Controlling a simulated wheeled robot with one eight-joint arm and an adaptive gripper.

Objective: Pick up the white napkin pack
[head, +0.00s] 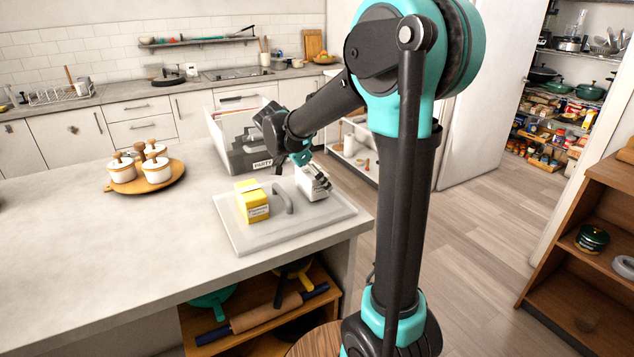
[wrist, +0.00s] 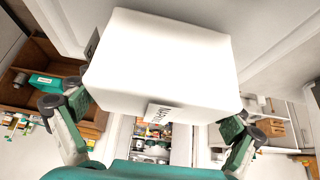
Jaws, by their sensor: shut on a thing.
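The white napkin pack (head: 311,186) is at the right side of a pale grey tray or lid (head: 236,232) on the counter. In the wrist view the white napkin pack (wrist: 160,62) fills the upper middle, with a small printed label on it. My gripper (head: 314,178) reaches it from above, fingers on the pack. In the wrist view the fingers of my gripper (wrist: 152,135) show on both sides of the pack, shut on it. Whether the pack touches the tray is hard to tell.
A yellow pack (head: 251,201) stands on the tray, left of the grey handle (head: 284,198). A round wooden board (head: 124,187) with several white pots is at the left. The front of the counter is clear.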

